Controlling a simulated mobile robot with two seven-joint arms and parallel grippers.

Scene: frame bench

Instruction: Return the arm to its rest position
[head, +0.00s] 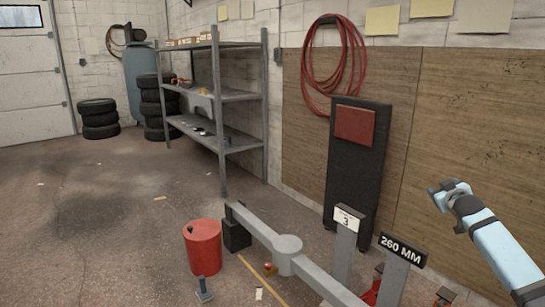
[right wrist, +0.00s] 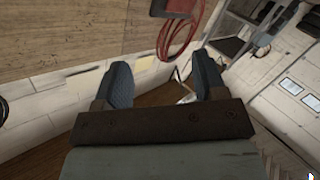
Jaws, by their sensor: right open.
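My right gripper (head: 449,188) is at the right side of the head view, at the end of a light blue arm, raised in front of the wooden wall panel. In the right wrist view its two blue-grey fingers (right wrist: 163,85) stand wide apart, with nothing held between them. The camera there looks toward the wall and the room at a tilt. My left gripper is not in view.
A grey frame beam (head: 318,279) runs along the lower middle, with a sign post (head: 402,250) marked 260 MM and another marked 3. A red bucket (head: 202,247), a black padded board (head: 356,175) and a metal shelf (head: 228,95) stand nearby. Open floor lies left.

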